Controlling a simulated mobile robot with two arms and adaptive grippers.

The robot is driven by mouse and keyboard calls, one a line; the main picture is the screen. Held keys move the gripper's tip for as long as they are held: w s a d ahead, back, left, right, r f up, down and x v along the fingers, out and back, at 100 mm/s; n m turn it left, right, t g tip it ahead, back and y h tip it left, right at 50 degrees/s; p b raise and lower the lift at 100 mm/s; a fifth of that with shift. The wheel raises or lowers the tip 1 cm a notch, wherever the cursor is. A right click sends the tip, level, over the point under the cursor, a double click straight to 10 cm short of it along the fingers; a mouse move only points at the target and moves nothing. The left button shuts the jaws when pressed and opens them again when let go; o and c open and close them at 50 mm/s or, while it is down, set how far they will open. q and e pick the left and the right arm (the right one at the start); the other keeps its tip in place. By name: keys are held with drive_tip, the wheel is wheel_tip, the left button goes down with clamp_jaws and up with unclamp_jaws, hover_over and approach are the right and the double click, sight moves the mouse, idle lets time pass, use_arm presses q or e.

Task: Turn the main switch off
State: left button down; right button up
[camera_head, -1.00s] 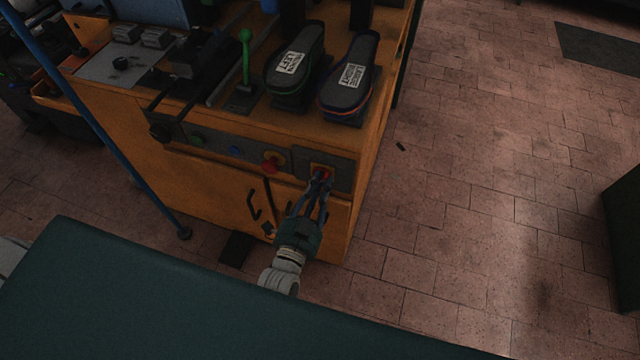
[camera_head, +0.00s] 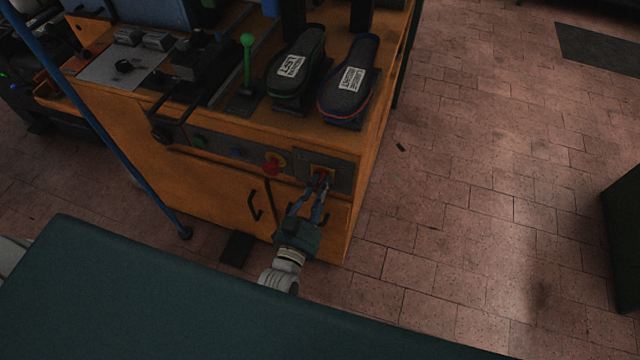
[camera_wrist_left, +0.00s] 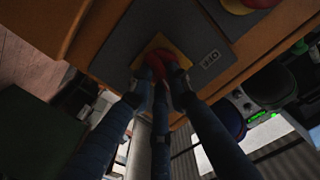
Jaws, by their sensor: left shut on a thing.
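The main switch (camera_head: 321,174) is a red knob on a yellow plate, on a grey panel at the right end of the orange machine's front. My left gripper (camera_head: 319,186) reaches up to it with its fingertips at the knob. In the left wrist view the left gripper (camera_wrist_left: 160,80) is shut on the red knob of the main switch (camera_wrist_left: 157,62), in front of its yellow plate. The fingertips hide part of the knob, and I cannot read its position. My right gripper is not in view.
A red emergency button (camera_head: 273,163) sits just left of the switch. A green-knobbed lever (camera_head: 247,62) and two shoe-shaped pads (camera_head: 349,80) stand on the machine top. A blue pole (camera_head: 100,130) slants at left. The tiled floor (camera_head: 480,200) at right is mostly clear.

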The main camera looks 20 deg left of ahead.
use_arm(q)
drive_tip(key=n, duration=0.6)
drive_tip(key=shift+a+r, duration=0.15)
drive_tip(key=n, duration=0.6)
drive_tip(key=shift+a, duration=0.2)
idle(0.4)
drive_tip(key=c, duration=1.6)
unclamp_jaws()
drive_tip(key=shift+c, duration=0.2)
drive_tip(key=shift+s, duration=0.1)
drive_tip(key=s, duration=1.2)
drive_tip(key=shift+a, duration=0.25)
